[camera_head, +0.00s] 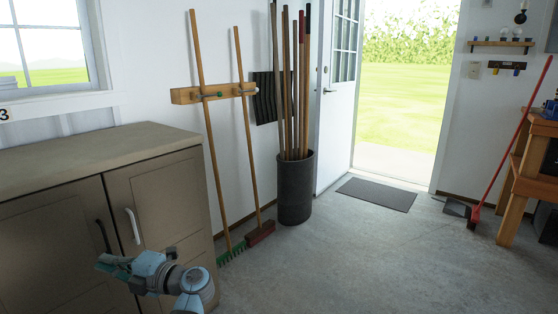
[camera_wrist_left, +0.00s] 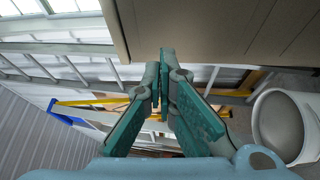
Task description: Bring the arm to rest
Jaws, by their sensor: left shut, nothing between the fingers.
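My left gripper (camera_head: 112,265) is low at the left in the head view, in front of the brown cabinet (camera_head: 160,190). Its teal fingers point left. In the left wrist view the left gripper (camera_wrist_left: 163,58) is shut, its fingertips together with nothing between them. I cannot tell from the head view whether it touches the cabinet doors. My right gripper shows in neither view.
The cabinet has a bare top (camera_head: 90,145). Two brooms lean at a wall rack (camera_head: 185,96) beside a dark bin of poles (camera_head: 295,200). The floor (camera_head: 340,255) is clear up to the mat (camera_head: 378,194) at the open door. A white bucket (camera_wrist_left: 285,125) shows in the wrist view.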

